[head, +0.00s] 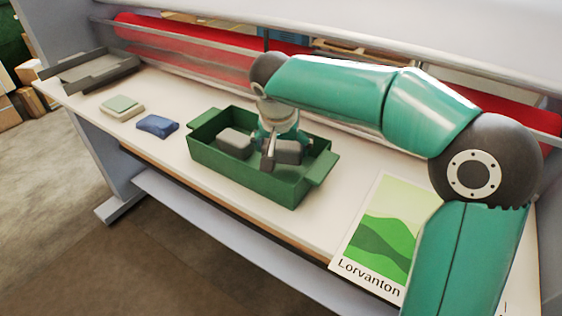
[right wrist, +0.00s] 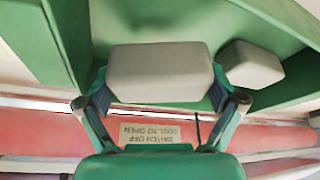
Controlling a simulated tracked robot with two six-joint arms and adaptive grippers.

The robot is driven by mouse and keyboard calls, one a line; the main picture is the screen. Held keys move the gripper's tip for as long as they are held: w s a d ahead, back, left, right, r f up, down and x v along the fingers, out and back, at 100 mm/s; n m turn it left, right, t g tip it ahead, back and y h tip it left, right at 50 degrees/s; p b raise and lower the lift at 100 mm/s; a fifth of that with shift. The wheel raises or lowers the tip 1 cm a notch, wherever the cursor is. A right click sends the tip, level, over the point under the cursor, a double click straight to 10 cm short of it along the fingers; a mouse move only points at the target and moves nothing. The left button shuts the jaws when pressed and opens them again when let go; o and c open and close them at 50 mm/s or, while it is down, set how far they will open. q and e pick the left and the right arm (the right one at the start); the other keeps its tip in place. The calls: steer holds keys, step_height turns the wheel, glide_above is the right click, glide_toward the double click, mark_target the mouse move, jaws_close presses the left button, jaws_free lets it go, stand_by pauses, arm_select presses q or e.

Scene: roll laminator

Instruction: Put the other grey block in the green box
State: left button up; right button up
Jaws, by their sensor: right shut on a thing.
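The green box (head: 259,183) stands on the white table in the middle of the head view. One grey block (head: 234,143) lies inside it on the left. My right gripper (head: 273,156) reaches down into the box and is shut on the other grey block (head: 289,152), to the right of the first. In the right wrist view this held block (right wrist: 160,72) sits between the two fingers, with the other grey block (right wrist: 250,65) apart beside it. Whether the held block touches the box floor, I cannot tell. My left gripper is not in view.
A blue block (head: 157,126) and a pale green-and-cream block (head: 122,106) lie left of the box. A grey tray (head: 95,72) is at the far left. A Lorvanton picture sheet (head: 385,235) lies at the right. The red roller (head: 190,40) runs behind the table.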

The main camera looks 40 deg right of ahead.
mark_target(283, 160)
steer(key=shift+f, duration=1.85)
steer(key=o, duration=1.3)
steer(key=shift+f, duration=0.15)
steer(key=shift+o, duration=0.2)
steer(key=v, duration=1.2)
